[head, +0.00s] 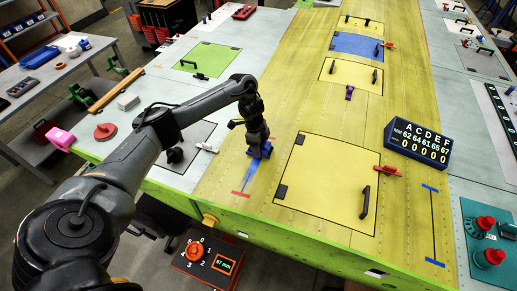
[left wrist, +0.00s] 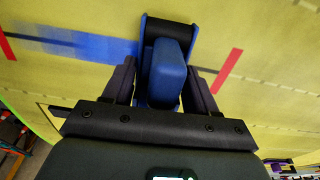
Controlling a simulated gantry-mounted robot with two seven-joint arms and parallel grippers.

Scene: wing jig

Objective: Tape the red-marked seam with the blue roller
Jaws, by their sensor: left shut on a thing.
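My left gripper (head: 258,141) is shut on the blue roller (head: 264,151), which rests on or just above the yellow wing skin. In the left wrist view the roller's blue handle (left wrist: 169,72) sits between the two dark fingers. A blue tape strip (head: 246,186) runs along the seam from near the lower red mark (head: 240,194) toward the roller. In the left wrist view the tape (left wrist: 85,47) lies left of the roller, between it and one red mark (left wrist: 6,44). A thin dark seam line (left wrist: 212,70) shows between the roller and the other red mark (left wrist: 227,72). My right gripper is out of view.
A large yellow panel (head: 325,185) with a black handle (head: 365,203) lies right of the seam. Another dark line (head: 433,228) with blue end marks is farther right. A dark blue counter box (head: 417,143) stands on the wing.

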